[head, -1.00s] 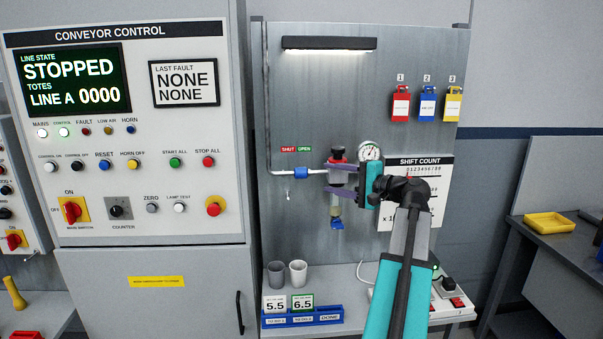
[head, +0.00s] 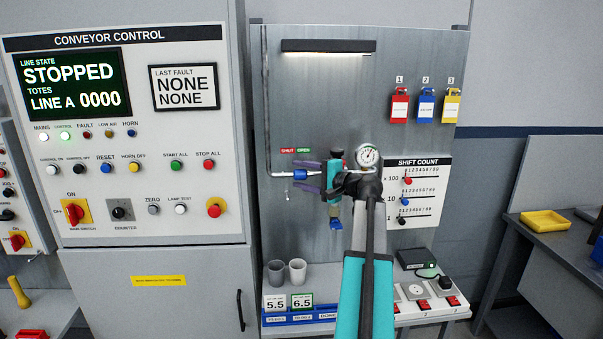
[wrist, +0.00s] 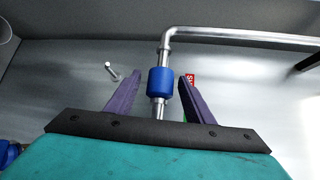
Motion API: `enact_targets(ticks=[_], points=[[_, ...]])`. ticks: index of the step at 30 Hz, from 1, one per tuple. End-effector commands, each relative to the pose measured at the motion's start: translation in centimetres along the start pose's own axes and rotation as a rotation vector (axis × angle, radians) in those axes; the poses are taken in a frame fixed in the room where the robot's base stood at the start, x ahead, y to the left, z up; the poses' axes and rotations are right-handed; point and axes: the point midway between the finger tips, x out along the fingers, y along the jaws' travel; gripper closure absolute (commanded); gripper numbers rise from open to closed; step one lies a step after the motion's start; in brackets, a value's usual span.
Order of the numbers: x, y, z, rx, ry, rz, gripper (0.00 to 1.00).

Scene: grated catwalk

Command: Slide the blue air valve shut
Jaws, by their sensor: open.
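The blue air valve (head: 301,173) is a sleeve on a thin metal pipe on the grey panel. In the wrist view the valve (wrist: 161,82) shows between the fingertips of my gripper (wrist: 160,74), with a gap on each side. The pipe's elbow (wrist: 166,36) lies beyond the valve. A red label corner (wrist: 190,78) shows behind the right finger.
A short peg (wrist: 111,70) sticks out near the left finger. Cups (head: 297,271) and a blue rack (head: 290,318) stand on the shelf below.

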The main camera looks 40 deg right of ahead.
Motion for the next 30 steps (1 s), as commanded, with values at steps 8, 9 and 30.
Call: enact_targets(ticks=[8,9,30], points=[[0.36,0.02,0.06,0.0,0.0,0.0,0.52],[0.36,0.02,0.06,0.0,-0.001,0.0,0.52],[0.18,0.1,-0.15,0.003,0.018,-0.003,0.93]])
